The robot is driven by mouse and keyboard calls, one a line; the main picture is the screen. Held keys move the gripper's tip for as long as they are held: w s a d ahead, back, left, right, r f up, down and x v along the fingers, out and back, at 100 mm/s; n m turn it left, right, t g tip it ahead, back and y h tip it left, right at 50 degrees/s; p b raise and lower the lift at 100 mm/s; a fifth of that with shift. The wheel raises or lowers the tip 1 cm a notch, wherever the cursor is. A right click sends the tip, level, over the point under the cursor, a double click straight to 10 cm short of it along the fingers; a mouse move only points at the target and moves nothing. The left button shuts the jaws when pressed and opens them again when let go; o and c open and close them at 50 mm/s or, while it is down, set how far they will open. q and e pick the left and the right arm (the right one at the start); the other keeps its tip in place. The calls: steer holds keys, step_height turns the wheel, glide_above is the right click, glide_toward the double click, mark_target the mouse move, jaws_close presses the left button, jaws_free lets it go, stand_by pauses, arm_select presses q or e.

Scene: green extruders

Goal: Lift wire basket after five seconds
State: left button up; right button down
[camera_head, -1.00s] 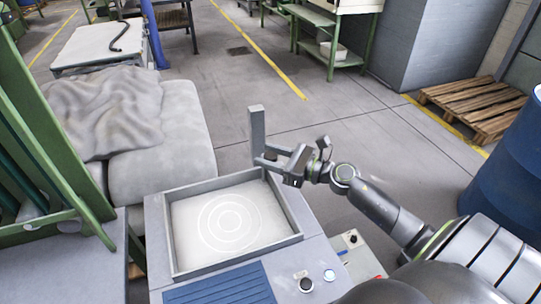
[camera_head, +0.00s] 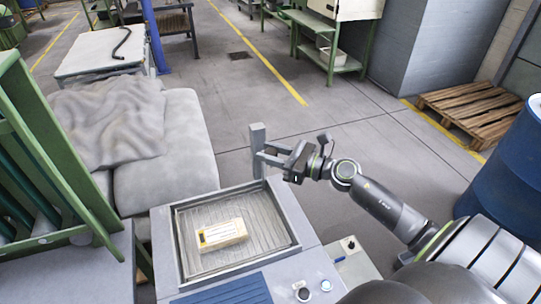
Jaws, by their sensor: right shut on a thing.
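My right gripper (camera_head: 277,157) is shut on the grey upright handle post (camera_head: 257,148) at the back right corner of the square basin (camera_head: 297,223). A grey wire basket (camera_head: 262,236), seen as a ribbed floor, shows inside the basin's frame. A pale box with yellow and a dark mark (camera_head: 222,234) lies on the ribs. How high the basket stands in the basin, and how the post joins it, is hard to tell. My left gripper is out of view.
A blue ribbed panel (camera_head: 225,291) and round buttons (camera_head: 304,294) are at the basin's front. A green rack (camera_head: 40,150) stands at left, a cloth-covered grey block (camera_head: 170,150) behind it. A blue barrel (camera_head: 505,170) is at right.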

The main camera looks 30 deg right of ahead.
step_height(320, 180, up, 4)
steer(key=shift+f+p, duration=0.15)
steer(key=shift+p, duration=0.8)
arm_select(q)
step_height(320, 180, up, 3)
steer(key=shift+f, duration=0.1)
arm_select(e)
steer(key=shift+w, duration=0.1)
steer(key=shift+r, duration=0.2)
steer(key=c, duration=1)
jaws_free()
steer(key=shift+c, duration=0.2)
steer(key=shift+f, duration=0.1)
steer(key=shift+d+f, duration=0.1)
